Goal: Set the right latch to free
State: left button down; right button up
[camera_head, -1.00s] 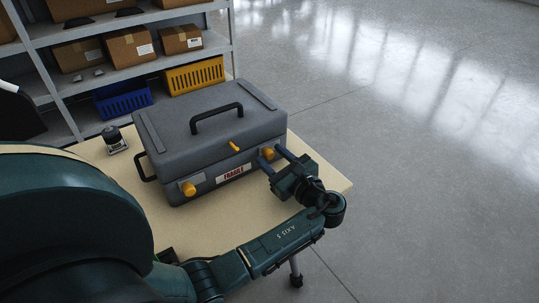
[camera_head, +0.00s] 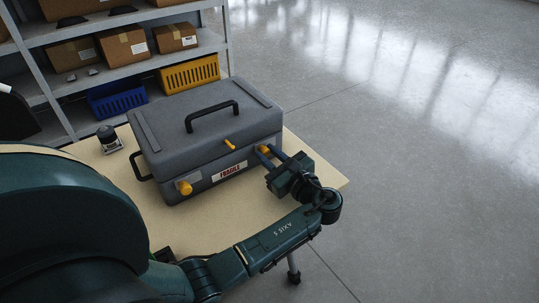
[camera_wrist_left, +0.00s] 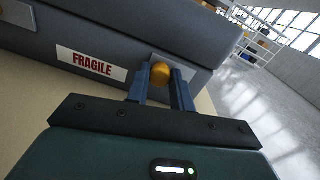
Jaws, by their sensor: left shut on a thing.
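A grey case (camera_head: 205,130) stands closed on a pale table. Its front has a yellow left latch (camera_head: 184,187), a small yellow piece (camera_head: 230,144) in the middle near the lid seam, and a yellow right latch (camera_head: 263,149). The right latch also shows in the left wrist view (camera_wrist_left: 161,72), on a light plate. My left gripper (camera_head: 270,152) is shut on the right latch, one blue finger on each side of it; the fingers also show in the left wrist view (camera_wrist_left: 160,80). My right gripper is not in view.
A FRAGILE label (camera_head: 230,171) sits between the latches. A small dark-topped object (camera_head: 108,138) stands on the table (camera_head: 210,225) left of the case. Shelves with boxes and a yellow basket (camera_head: 189,74) stand behind. The floor at the right is clear.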

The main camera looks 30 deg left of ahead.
aim_at(270, 142)
pick_arm(q)
jog(key=w, duration=0.1)
jog(key=w+d, duration=0.1)
jog(key=shift+w+b, duration=0.3)
jog(key=shift+w, duration=0.1)
jog(key=shift+w+d, duration=0.1)
jog(key=shift+w, duration=0.05)
jog(key=shift+r, duration=0.1)
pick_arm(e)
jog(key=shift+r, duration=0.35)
pick_arm(q)
jog(key=c, duration=1.2)
grip_release()
jog(key=shift+w, duration=0.1)
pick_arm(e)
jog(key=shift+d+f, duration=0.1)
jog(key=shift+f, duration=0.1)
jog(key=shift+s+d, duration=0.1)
